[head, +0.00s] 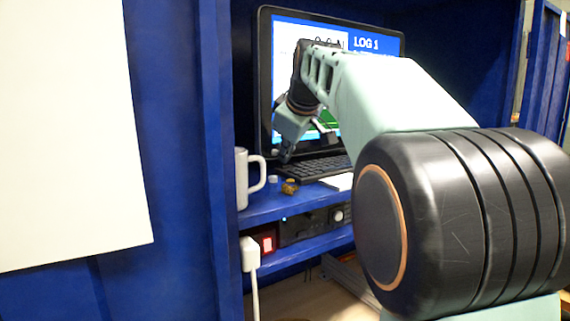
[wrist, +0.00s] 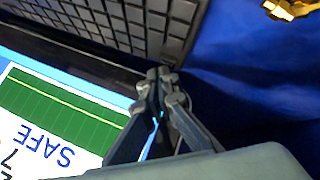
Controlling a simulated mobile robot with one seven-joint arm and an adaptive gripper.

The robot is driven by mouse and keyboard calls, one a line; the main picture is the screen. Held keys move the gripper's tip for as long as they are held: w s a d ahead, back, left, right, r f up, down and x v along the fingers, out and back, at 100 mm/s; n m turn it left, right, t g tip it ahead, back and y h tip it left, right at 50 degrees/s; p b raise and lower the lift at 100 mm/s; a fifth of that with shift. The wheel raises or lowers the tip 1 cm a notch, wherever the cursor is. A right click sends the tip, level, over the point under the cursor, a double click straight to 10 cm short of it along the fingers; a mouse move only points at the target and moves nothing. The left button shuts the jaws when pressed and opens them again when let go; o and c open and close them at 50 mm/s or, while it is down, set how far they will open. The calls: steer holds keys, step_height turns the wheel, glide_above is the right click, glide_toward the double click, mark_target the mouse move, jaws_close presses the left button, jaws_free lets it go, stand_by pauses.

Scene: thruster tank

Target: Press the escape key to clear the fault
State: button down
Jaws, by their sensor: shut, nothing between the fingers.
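The black keyboard (head: 318,168) lies on the blue shelf in front of the monitor (head: 402,45). In the wrist view the keyboard (wrist: 120,22) fills the upper left, and its corner nearest the monitor ends just beyond my fingertips. The key at that corner (wrist: 172,52) is partly hidden by the fingertips, and I cannot read any legend, so the escape key is not identified. My gripper (head: 286,154) is shut and empty, at the keyboard's left end in the head view. In the wrist view my gripper (wrist: 158,74) points at that corner; I cannot tell whether it touches.
A white mug (head: 243,178) stands at the shelf's left edge. A small brass object (head: 289,187) lies in front of the keyboard, also in the wrist view (wrist: 292,8). The lit monitor screen (wrist: 60,125) is close beside my gripper. Bare blue shelf (wrist: 245,75) lies beside the keyboard.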

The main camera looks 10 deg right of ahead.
mark_target(286, 166)
steer(key=shift+r, duration=0.5)
steer(key=shift+p, duration=0.3)
step_height(286, 166, up, 5)
steer(key=p, duration=0.4)
steer(key=shift+p, duration=0.3)
steer(key=shift+w, duration=0.1)
